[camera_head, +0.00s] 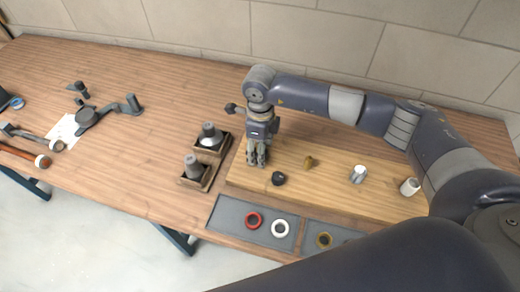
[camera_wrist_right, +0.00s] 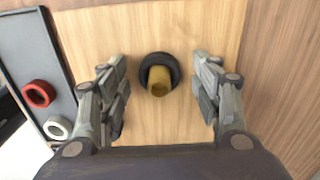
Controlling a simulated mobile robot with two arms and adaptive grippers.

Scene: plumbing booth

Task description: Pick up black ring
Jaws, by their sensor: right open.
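My right gripper (camera_wrist_right: 160,88) is open, with one finger on each side of the ring and stub, apart from both. In the head view my right gripper (camera_head: 256,162) points down over the left part of the board. A dark round piece (camera_head: 278,178) lies just right of its fingers; I cannot tell whether it is the same ring. My left gripper is not in view.
A grey tray (camera_head: 228,212) with a red ring (camera_head: 253,220) and a white ring (camera_head: 280,228) lies in front of the board. A brass piece (camera_head: 308,162) and white fittings (camera_head: 358,174) stand to the right. Small boxes (camera_head: 194,176) with grey cones stand left.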

